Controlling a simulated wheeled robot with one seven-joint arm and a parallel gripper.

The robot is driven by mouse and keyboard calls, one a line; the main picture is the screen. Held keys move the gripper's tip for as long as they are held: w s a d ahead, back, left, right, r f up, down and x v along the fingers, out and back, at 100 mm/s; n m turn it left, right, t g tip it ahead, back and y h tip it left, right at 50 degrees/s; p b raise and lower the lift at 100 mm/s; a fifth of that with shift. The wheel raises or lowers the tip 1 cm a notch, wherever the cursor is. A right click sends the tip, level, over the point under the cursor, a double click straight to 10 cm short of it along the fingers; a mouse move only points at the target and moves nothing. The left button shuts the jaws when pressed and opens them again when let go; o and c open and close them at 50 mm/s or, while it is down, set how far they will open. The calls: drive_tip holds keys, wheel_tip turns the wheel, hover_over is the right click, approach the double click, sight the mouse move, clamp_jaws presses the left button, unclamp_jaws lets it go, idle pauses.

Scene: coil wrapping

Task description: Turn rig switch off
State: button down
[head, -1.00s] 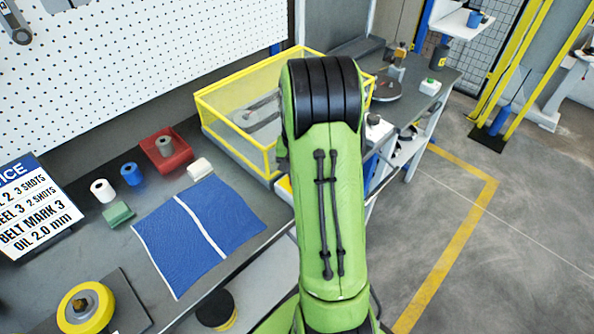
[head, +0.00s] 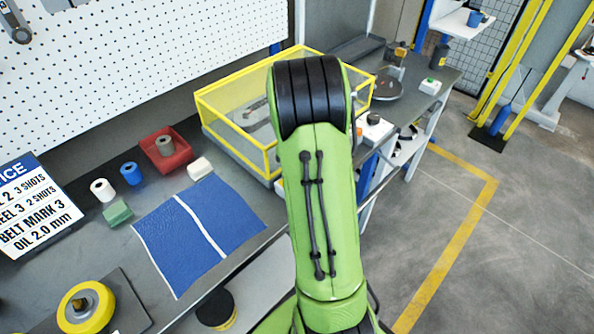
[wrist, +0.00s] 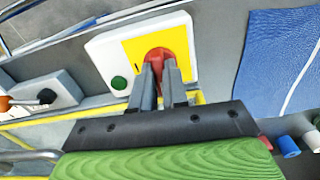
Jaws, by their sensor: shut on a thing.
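The rig switch is a red knob (wrist: 158,54) on a yellow plate (wrist: 184,39), mounted on a white box (wrist: 108,47) with a green button (wrist: 119,83). My gripper (wrist: 157,72) is at the knob in the wrist view, its two grey fingers shut on it. The fingers cover the knob's near part, and I cannot tell which way it is set. In the head view my green arm hides the gripper and the knob.
A blue cloth (head: 165,240) with a white stripe, a red bin (head: 178,160) and rolls lie to the left. A white box with a dark knob (head: 374,119) is right of my arm. The floor at right is open.

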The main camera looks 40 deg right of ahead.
drive_tip(key=shift+w+r+n, duration=0.1)
drive_tip(key=shift+n, duration=0.4)
drive_tip(key=c, duration=1.1)
unclamp_jaws()
drive_tip(key=shift+c, duration=0.2)
wheel_tip(320, 180, up, 16)
drive_tip(key=p, duration=0.3)
